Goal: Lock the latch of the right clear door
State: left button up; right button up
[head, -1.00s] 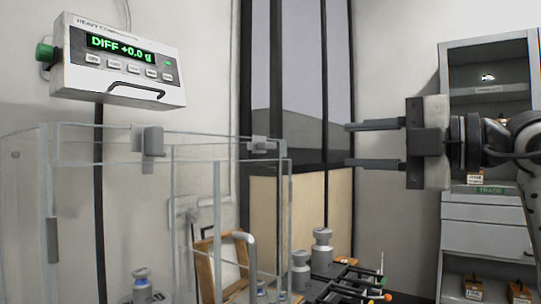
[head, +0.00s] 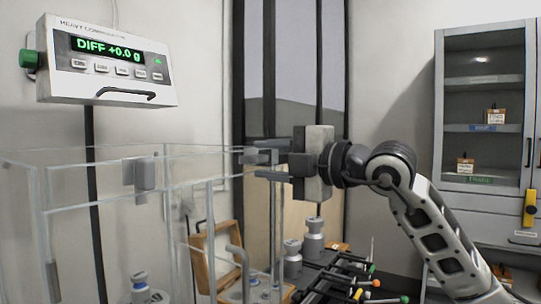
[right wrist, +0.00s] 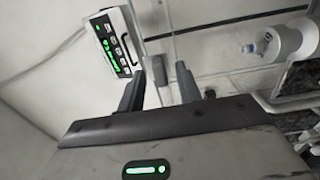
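The clear enclosure (head: 85,206) has transparent walls with pale edges and stands at the left in the head view. A grey latch block (head: 249,157) is at its top right corner, partly hidden by my right gripper (head: 257,160). The gripper's fingers are apart, one above and one below the block. In the right wrist view, a grey latch piece (right wrist: 160,80) lies between the two spread fingers (right wrist: 160,73), with gaps visible. Another grey latch block (head: 145,174) is on the enclosure's front top rail. My left gripper is not in view.
A display box (head: 107,85) reading DIFF +0.0 g hangs above the enclosure. Grey weights (head: 313,240) and a dark rack (head: 345,277) with coloured knobs stand below my right arm. A grey cabinet (head: 484,150) with small boxes is at the right.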

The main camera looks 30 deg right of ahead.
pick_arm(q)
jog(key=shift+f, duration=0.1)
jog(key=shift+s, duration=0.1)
pick_arm(e)
grip_shut()
jog(key=shift+n+b, duration=0.3)
jog(key=shift+n, duration=0.7)
jog(key=n+b, duration=0.1)
jog(key=n, duration=0.7)
jog(key=shift+b, duration=0.35)
jog(key=n, duration=0.3)
jog(key=shift+n, duration=0.3)
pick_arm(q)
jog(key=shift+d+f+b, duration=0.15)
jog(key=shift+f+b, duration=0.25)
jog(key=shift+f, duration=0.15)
pick_arm(e)
jog(key=shift+n, duration=2.1)
